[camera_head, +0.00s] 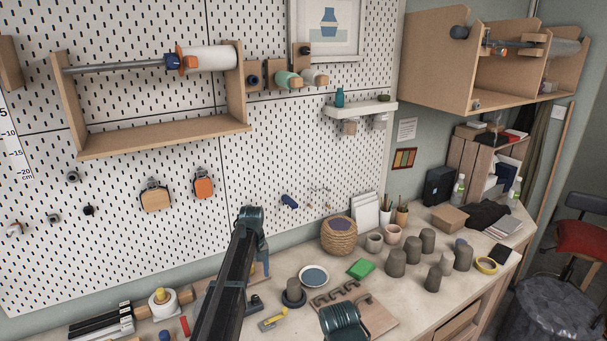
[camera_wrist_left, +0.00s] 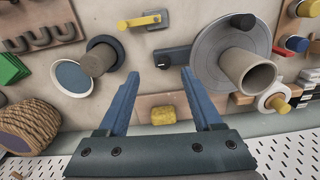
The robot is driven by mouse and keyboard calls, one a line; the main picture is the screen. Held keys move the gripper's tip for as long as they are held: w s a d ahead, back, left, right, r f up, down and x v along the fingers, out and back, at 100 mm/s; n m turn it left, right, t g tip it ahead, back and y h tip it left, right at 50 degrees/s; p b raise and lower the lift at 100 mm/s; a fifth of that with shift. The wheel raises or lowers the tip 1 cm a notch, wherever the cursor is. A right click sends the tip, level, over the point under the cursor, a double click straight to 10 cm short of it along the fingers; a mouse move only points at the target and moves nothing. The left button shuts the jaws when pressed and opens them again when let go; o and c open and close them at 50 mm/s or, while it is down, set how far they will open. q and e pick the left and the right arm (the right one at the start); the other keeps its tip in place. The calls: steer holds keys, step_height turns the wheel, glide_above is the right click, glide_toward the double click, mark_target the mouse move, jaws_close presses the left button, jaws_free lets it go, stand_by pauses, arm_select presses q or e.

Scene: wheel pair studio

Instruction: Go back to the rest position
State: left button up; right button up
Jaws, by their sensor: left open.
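My left gripper (camera_head: 263,270) hangs in front of the pegboard, over the back of the workbench, with its arm rising from the bottom of the head view. In the left wrist view, its two blue fingers (camera_wrist_left: 157,76) are spread wide with nothing between them. A black lever (camera_wrist_left: 172,56) lies on the bench beyond the fingertips, and a yellow sponge-like block (camera_wrist_left: 163,115) shows between the fingers near the pegboard. The arm hides part of the bench in the head view.
The bench carries a wicker basket (camera_head: 339,236), several grey cups, a green block (camera_head: 361,269) and a blue-topped dish (camera_head: 314,276). A wooden shelf (camera_head: 165,136) sticks out from the pegboard (camera_head: 120,220) at upper left. A wooden cabinet (camera_head: 437,62) hangs at upper right.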

arm_select(q)
steer(key=s+d+f+m+b, duration=0.3)
steer(key=s+d, duration=0.2)
steer(key=s, duration=0.6)
steer(key=s+d+f+m+b, duration=0.2)
steer(key=s+d, duration=0.3)
steer(key=s, duration=0.7)
steer(key=s+d+f+m+y+b, duration=0.1)
steer(key=s+d+f+m+b, duration=0.2)
steer(key=s, duration=0.8)
steer(key=shift+s+d+f+m+b, duration=0.25)
steer(key=shift+d+f+m+b, duration=0.1)
steer(key=shift+d+f+m, duration=0.5)
